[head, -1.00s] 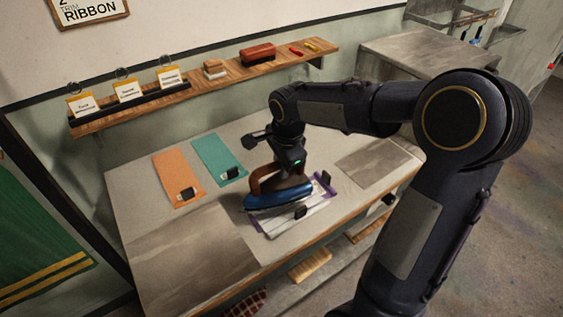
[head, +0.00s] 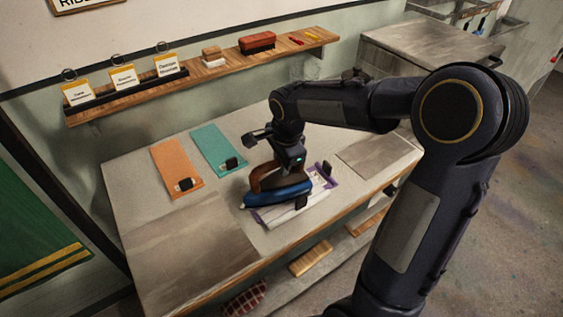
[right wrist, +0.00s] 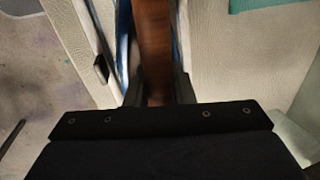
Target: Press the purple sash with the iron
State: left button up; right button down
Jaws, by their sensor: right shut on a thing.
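My right gripper (head: 287,168) is shut on the brown handle of the blue iron (head: 270,195). The iron is over the purple sash (head: 331,181), with its tip toward the left. I cannot tell whether its sole touches what lies below. A whitish cloth (head: 284,217) covers much of the sash, so mainly purple edges show. Dark clips sit at the sash's far end and near side. In the right wrist view the brown handle (right wrist: 153,45) stands between my fingers, with blue iron body beside it. My left gripper is out of view.
An orange sash (head: 172,163) and a teal sash (head: 212,145), each with a dark clip, lie to the left on the table. Grey plates (head: 190,250) (head: 378,155) lie at both sides. A wall shelf (head: 215,72) holds tags and brushes.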

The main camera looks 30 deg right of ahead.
jog(key=shift+f+b, duration=0.55)
dwell(3.0)
jog(key=shift+r+p, duration=1.85)
jog(key=shift+r, duration=0.75)
